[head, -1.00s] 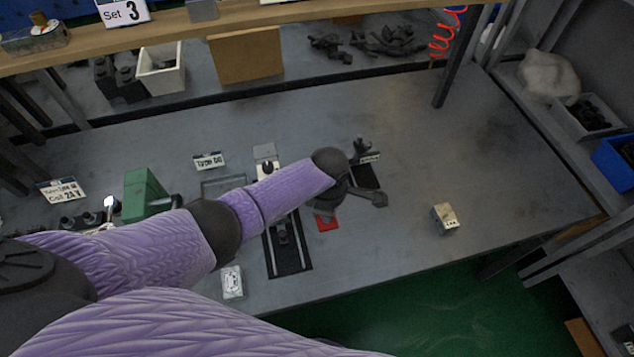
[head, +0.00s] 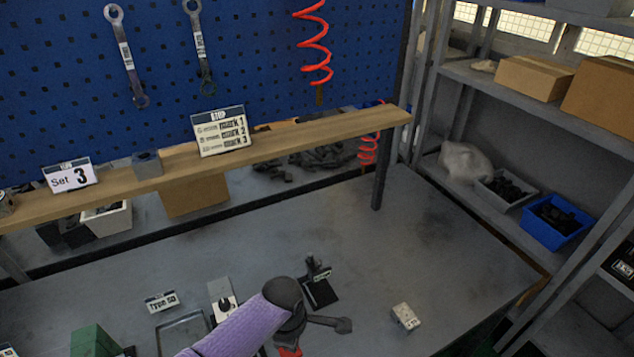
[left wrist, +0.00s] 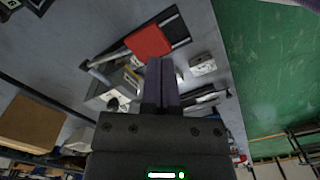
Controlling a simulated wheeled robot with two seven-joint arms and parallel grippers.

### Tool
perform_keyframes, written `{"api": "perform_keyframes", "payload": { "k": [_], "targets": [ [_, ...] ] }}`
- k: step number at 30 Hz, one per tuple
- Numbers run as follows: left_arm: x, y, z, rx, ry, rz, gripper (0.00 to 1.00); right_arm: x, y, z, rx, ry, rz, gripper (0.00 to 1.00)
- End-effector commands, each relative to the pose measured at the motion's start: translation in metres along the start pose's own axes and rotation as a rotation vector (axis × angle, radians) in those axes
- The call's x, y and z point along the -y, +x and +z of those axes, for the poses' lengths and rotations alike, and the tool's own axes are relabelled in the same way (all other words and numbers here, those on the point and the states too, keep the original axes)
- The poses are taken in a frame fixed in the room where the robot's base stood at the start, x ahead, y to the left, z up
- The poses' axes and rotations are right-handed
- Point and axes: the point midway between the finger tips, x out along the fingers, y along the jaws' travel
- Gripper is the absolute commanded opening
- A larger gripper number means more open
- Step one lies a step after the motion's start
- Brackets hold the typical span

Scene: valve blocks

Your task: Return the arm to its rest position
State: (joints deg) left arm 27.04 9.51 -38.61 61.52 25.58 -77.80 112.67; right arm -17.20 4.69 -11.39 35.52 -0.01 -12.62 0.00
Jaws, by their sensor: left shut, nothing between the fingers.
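My left arm, in a purple sleeve, comes in at the bottom of the head view and ends in a dark wrist. My left gripper (head: 342,325) is over the workbench, pointing right, and looks empty. In the left wrist view its two fingers (left wrist: 162,84) are together with nothing between them. A small light block (head: 405,316) sits on the bench to the right of the gripper, apart from it. A red piece (head: 290,351) shows partly below the wrist; a red square (left wrist: 148,42) also shows in the left wrist view. My right gripper is not in view.
A black stand (head: 319,287) is close behind the wrist. A green block (head: 94,341) and a tray (head: 185,336) are at the left. A wooden shelf (head: 290,138) crosses the back; racks with bins (head: 553,220) stand right.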

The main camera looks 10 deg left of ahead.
Motion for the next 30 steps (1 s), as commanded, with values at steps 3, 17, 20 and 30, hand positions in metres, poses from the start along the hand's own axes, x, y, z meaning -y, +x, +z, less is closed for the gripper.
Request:
{"api": "perform_keyframes", "payload": {
  "k": [3, 17, 20, 30],
  "targets": [
    [0.041, -0.003, 0.03, 0.088, 0.416, 0.063, 0.0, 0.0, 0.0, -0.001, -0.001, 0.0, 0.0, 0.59],
    [0.136, -0.076, -0.01, -0.129, 1.386, 0.248, 0.0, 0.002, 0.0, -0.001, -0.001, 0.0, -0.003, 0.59],
    [0.154, -0.095, -0.026, -0.211, 1.524, 0.225, 0.0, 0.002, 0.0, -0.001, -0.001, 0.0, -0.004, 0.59],
    [0.162, -0.002, -0.043, -0.251, 1.655, 0.159, 0.0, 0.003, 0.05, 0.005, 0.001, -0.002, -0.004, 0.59]
  ]
}}
